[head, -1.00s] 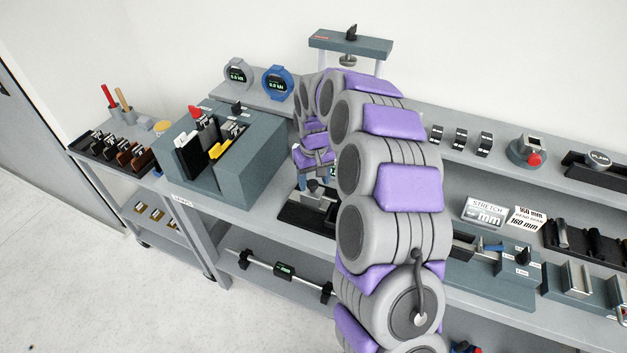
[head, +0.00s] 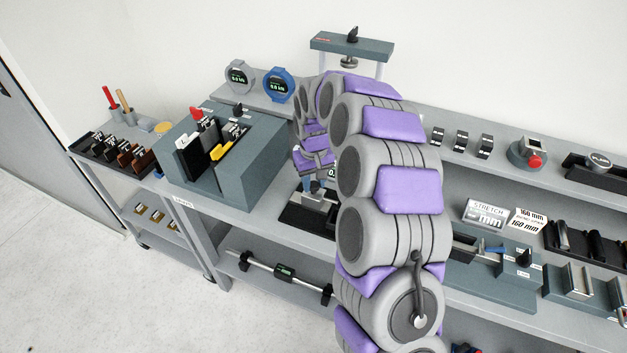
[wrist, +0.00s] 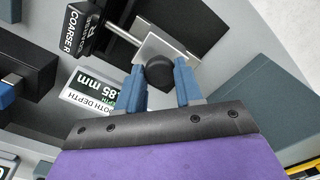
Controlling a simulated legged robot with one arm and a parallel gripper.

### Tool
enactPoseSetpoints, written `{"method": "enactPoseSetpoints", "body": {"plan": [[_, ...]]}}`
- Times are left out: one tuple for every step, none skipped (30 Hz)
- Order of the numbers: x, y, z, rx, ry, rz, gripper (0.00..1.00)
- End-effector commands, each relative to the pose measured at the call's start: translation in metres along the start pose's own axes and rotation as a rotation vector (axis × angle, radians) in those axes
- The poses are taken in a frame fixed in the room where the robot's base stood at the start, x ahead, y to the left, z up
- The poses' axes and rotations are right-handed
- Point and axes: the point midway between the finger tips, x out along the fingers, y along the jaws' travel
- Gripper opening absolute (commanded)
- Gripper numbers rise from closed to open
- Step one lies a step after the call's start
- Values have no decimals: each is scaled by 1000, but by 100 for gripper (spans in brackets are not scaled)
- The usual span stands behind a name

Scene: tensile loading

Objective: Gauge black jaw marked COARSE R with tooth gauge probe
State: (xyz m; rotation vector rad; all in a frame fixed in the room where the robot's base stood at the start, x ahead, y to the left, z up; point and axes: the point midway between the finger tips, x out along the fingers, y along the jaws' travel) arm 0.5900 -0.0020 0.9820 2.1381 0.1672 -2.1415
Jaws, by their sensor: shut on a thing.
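In the wrist view, the black jaw marked COARSE R (wrist: 80,28) is at the upper left, its white lettering facing me. My gripper (wrist: 159,80) has its two blue fingers shut on the round black knob of the tooth gauge probe (wrist: 160,71). A thin metal rod (wrist: 122,33) runs from the plate by the knob toward the jaw. Its tip is close to the jaw, but I cannot tell whether they touch. In the head view my gripper (head: 319,186) is low over the bench, partly hidden by my arm.
A TOOTH DEPTH sign (wrist: 92,97) reading .85 mm lies beside the probe. In the head view, a grey jaw rack (head: 252,160) stands left of my gripper. Round gauges (head: 279,85) and a press frame (head: 351,45) stand behind. A black-ended bar (head: 285,272) lies on the lower shelf.

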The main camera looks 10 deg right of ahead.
Motion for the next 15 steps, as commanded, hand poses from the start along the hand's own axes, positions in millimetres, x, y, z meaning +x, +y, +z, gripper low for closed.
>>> {"method": "enactPoseSetpoints", "body": {"plan": [[0,0,0,0,-1,1,0],[0,0,0,0,-1,1,0],[0,0,0,0,-1,1,0],[0,0,0,0,-1,1,0],[0,0,0,0,-1,1,0],[0,0,0,0,-1,1,0],[0,-1,-1,0,-1,1,0],[-1,-2,-2,0,-1,1,0],[-1,-3,-4,0,-1,1,0],[-2,-5,-6,1,0,1,0],[-2,-7,-8,1,-1,1,0],[-2,-10,-11,0,-1,2,0],[-3,-12,-14,0,-2,3,0],[-2,-15,-16,-1,-3,3,0],[-2,-20,-20,-2,-4,2,0]]}}
